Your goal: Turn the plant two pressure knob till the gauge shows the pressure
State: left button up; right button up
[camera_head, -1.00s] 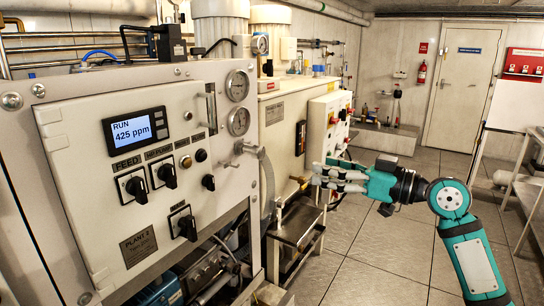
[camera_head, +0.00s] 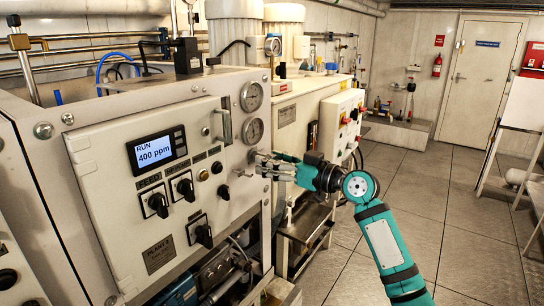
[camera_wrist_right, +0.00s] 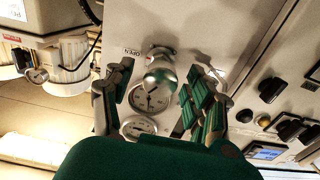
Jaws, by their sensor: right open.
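The plant two panel (camera_head: 95,185) fills the left of the head view; its plate (camera_head: 159,254) appears to read PLANT 2. Two round gauges, the upper (camera_head: 251,97) and the lower (camera_head: 253,131), sit on its right edge. My right gripper (camera_head: 262,165) is open at this edge, just below the lower gauge, and largely hides the knob there. In the right wrist view, a rounded metal knob (camera_wrist_right: 160,78) stands between the two open fingers of my gripper (camera_wrist_right: 158,103), with a gap to each. The gauges (camera_wrist_right: 152,97) show behind it; their readings are too small to tell. My left gripper is out of view.
The panel display (camera_head: 157,151) reads RUN 400 ppm. Black switches (camera_head: 158,204) sit below it. A vertical handle (camera_head: 223,127) stands left of the gauges. A second white cabinet (camera_head: 293,115) is beyond. The tiled floor (camera_head: 450,215) to the right is clear.

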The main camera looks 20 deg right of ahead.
jog(key=shift+w+a, duration=0.15)
grip_shut()
dwell(0.4)
jog(key=m+p, duration=0.1)
jog(key=m, duration=0.2)
jog(key=shift+r+m+p, duration=0.1)
jog(key=shift+m+p, duration=0.25)
jog(key=shift+m, duration=0.05)
jog(key=shift+m+p, duration=0.75)
jog(key=shift+m, duration=0.95)
